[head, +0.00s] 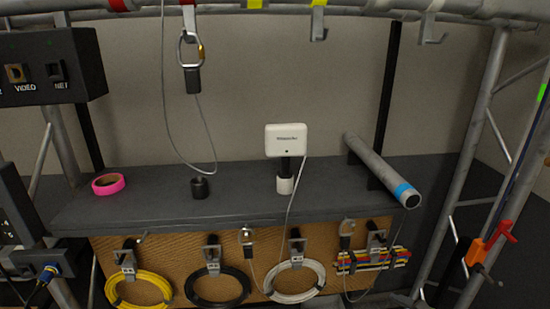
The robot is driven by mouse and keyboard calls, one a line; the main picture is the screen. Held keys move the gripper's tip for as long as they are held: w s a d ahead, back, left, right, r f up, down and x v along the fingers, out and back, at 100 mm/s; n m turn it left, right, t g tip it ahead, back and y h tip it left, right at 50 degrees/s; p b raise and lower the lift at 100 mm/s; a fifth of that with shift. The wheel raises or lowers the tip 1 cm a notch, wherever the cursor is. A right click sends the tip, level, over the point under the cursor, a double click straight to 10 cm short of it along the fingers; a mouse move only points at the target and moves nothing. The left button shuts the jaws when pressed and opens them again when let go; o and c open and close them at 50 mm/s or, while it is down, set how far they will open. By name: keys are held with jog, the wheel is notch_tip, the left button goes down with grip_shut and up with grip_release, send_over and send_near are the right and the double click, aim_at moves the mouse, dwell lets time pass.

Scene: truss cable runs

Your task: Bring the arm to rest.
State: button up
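Neither my arm nor my gripper shows in the head view, so its pose and whether it is open or shut are hidden. The view holds a dark shelf (235,205) with a white box-shaped device (286,140) standing upright on a short post. A cable runs down from the device over the shelf's front edge.
A pink tape roll (108,184), a small black cup (199,188) and a grey tube (380,168) are on the shelf. A carabiner (190,50) hangs from the top truss. Coiled cables, including a yellow one (138,290), hang below. Truss posts flank both sides.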

jog(key=s+a+r+n+g+h, duration=0.1)
jog(key=s+a+r+n+g, duration=0.2)
jog(key=a+n, duration=0.4)
jog(key=s+a+r+n+g+h, duration=0.1)
jog(key=s+a+r+n+g, duration=0.1)
jog(key=a+r+n+g, duration=0.45)
jog(key=s+a+r+n+t+h, duration=0.3)
jog(key=s+r+n, duration=0.5)
jog(key=s+n, duration=0.3)
jog(key=shift+s+n+t, duration=0.35)
jog(key=shift+s+t, duration=0.1)
jog(key=shift+s, duration=0.6)
